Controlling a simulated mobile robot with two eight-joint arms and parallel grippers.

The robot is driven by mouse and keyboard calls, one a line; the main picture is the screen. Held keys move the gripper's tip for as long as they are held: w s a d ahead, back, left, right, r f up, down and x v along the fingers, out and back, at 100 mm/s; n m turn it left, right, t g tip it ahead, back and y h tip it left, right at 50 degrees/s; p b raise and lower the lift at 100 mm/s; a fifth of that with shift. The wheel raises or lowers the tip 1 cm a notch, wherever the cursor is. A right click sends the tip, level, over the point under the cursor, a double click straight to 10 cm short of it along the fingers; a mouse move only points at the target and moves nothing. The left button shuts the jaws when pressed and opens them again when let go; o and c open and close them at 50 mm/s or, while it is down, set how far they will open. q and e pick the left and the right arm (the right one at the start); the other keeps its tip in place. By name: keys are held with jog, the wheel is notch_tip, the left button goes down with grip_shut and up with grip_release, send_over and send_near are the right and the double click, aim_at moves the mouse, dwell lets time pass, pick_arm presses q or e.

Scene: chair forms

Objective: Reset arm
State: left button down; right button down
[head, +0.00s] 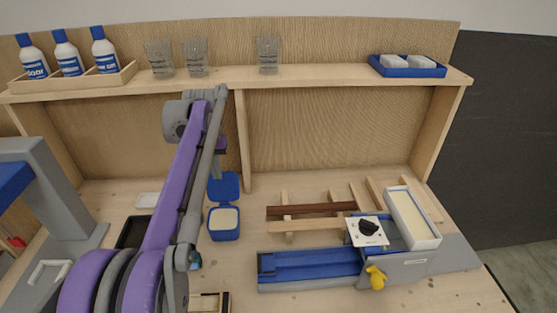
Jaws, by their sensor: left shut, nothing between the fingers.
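My left arm comes in from the bottom left and reaches up across the bench in the head view. My left gripper (217,172) shows only in part behind the arm's grey link, in front of the back panel and above the open blue box. It is shut and I see nothing held in it. My right gripper is not in view.
A blue box (224,223) with pale contents stands open below my gripper. A blue and grey fixture (310,265) with a yellow knob (376,276) and a white tray (412,218) is at right. Wooden strips (310,209) lie behind it. The shelf holds bottles (67,52) and clear cups (268,55).

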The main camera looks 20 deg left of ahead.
pick_arm(q)
jog(key=s+d+f+m+t, duration=0.1)
jog(key=s+d+f+m, duration=0.1)
jog(key=s+d+f, duration=0.3)
jog(key=s+d+f+m+t, duration=0.1)
jog(key=s+d+f+m, duration=0.1)
jog(key=s+d+f, duration=0.3)
jog(key=s+d+f+m+t, duration=0.1)
jog(key=s+d+f, duration=0.4)
jog(key=s+d, duration=0.7)
jog(key=shift+d+f+m+t+h, duration=0.2)
jog(key=shift+d+t, duration=0.05)
jog(key=shift+d, duration=0.45)
jog(key=shift+d+f+m+t+h, duration=0.15)
jog(key=shift+d+m+t+h, duration=0.1)
jog(key=shift+d, duration=0.4)
